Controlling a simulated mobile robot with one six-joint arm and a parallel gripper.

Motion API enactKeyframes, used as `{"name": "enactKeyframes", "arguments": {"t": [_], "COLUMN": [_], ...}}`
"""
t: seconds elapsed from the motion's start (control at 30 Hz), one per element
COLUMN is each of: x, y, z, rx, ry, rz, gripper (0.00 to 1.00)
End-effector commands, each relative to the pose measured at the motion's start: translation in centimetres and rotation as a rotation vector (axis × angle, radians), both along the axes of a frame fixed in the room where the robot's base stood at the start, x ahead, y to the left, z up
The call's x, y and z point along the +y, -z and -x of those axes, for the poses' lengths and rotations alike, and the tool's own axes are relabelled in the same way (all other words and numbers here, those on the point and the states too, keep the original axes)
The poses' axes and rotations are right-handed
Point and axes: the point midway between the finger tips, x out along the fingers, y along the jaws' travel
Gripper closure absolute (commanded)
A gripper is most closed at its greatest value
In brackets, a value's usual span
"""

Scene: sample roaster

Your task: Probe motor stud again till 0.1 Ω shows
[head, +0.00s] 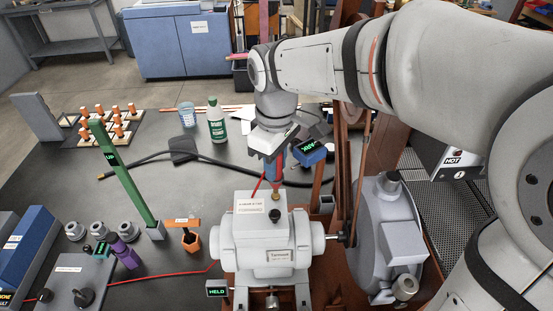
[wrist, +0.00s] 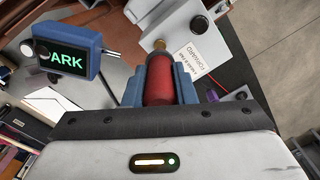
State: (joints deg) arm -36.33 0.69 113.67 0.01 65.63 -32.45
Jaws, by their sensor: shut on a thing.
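My gripper (head: 275,158) is shut on a red probe (wrist: 160,85), held between blue jaw pads in the wrist view. The probe's brass tip (wrist: 158,46) points at the grey motor (head: 262,245), over its labelled top box. I cannot tell whether the tip touches a stud. The motor carries a white label (head: 250,206) and a black knob (head: 274,215), which shows in the wrist view (wrist: 199,25). A blue meter (head: 309,152) beside my gripper has a green display; in the wrist view the meter (wrist: 68,62) reads "ARK", its left part unclear.
A HELD sign (head: 216,288) is at the motor's front left. A HOT sign (head: 453,160) is at right.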

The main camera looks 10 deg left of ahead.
Motion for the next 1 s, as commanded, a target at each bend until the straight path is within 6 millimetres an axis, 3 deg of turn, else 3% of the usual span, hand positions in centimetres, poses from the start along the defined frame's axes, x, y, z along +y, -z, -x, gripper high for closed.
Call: {"name": "enactKeyframes", "arguments": {"t": [1.0], "x": [0.0], "y": [1.1], "z": [0.0], "rx": [0.000], "ry": [0.000], "rz": [0.000], "gripper": [1.00]}}
